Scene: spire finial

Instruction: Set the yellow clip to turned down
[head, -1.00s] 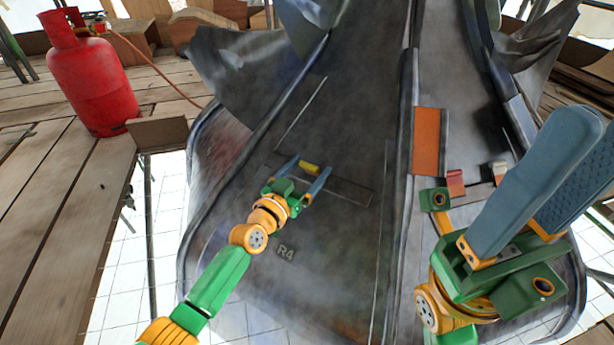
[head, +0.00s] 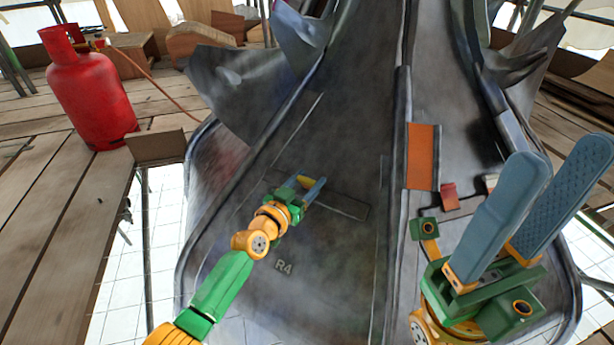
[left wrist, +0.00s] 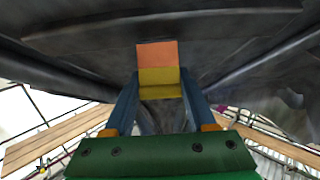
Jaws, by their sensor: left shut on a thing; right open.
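The yellow clip (head: 306,181) is small and sits on the dark metal sheet (head: 340,240), near a thin rectangular outline. My left gripper (head: 307,183) is shut on it, a finger on each side. In the left wrist view the yellow clip (left wrist: 160,82) fills the gap between the blue fingertips (left wrist: 160,88). An orange face (left wrist: 157,55) adjoins its far edge; I cannot tell whether it belongs to the clip. The fingers partly hide the clip in the head view. My right gripper (head: 545,195) is open and empty, in front of the sheet's right side.
An orange strip (head: 421,157) and a small red clip (head: 449,196) are on the sheet, right of a raised seam (head: 400,130). A red gas cylinder (head: 90,90) stands on the planks at left. Torn metal flaps stick out near the top.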

